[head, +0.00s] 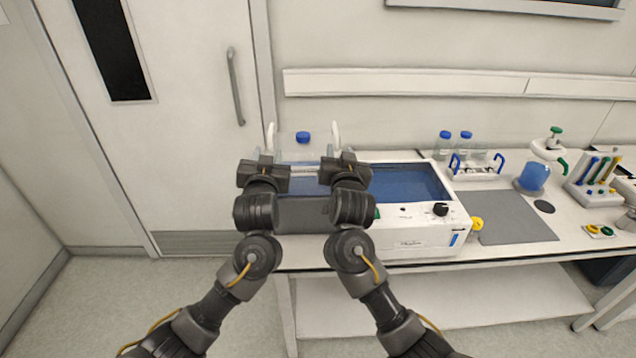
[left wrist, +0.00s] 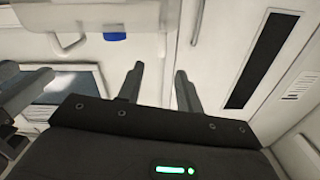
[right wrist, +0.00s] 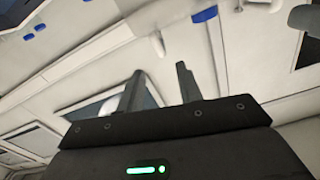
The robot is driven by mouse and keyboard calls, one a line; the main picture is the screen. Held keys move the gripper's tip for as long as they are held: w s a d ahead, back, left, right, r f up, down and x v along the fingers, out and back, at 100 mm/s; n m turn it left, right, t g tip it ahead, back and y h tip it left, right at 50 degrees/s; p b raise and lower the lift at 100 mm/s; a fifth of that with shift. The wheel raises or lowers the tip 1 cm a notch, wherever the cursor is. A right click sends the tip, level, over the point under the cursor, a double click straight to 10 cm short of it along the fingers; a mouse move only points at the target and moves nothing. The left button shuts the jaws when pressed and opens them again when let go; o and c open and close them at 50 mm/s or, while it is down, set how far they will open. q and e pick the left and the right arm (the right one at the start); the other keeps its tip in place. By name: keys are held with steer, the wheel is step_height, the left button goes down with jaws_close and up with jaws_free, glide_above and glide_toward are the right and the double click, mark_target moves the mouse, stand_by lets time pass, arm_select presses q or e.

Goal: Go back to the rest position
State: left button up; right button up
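My left gripper (head: 267,160) and my right gripper (head: 338,160) are side by side in front of me, above the left part of the water bath (head: 415,235). In the left wrist view, the left gripper's fingers (left wrist: 159,68) stand apart with nothing between them. In the right wrist view, the right gripper's fingers (right wrist: 159,70) also stand apart and empty.
To the right on the bench are a rack with blue handles (head: 500,162), a grey mat (head: 517,217), a blue-filled flask (head: 532,177) and a rack of coloured tools (head: 596,182). A door (head: 180,110) is at the left, with clear floor before it.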

steer(key=shift+s, duration=0.1)
stand_by(0.3)
